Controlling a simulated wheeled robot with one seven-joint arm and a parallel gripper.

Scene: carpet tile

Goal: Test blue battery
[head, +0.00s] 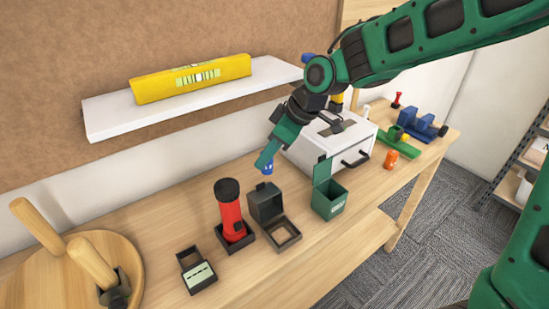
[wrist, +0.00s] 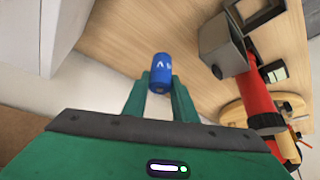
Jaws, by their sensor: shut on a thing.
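The blue battery (head: 267,169) is held at the tips of my gripper (head: 264,160), behind the grey box. In the wrist view, the blue battery (wrist: 160,72) sits between the two green fingertips (wrist: 160,82), with a white letter "A" on its side. It looks held over the table, but its exact height is hard to tell. A small dark device with a pale display panel (head: 199,275) and an open slot lies at the table's front left; it may be the tester.
A red flashlight (head: 231,212) stands in a dark holder. Beside it are a grey box with an open frame (head: 268,205) and a green bin with raised lid (head: 328,201). A white drawer box (head: 340,145), an orange battery (head: 391,159) and a shelf (head: 110,112) with a yellow level are nearby.

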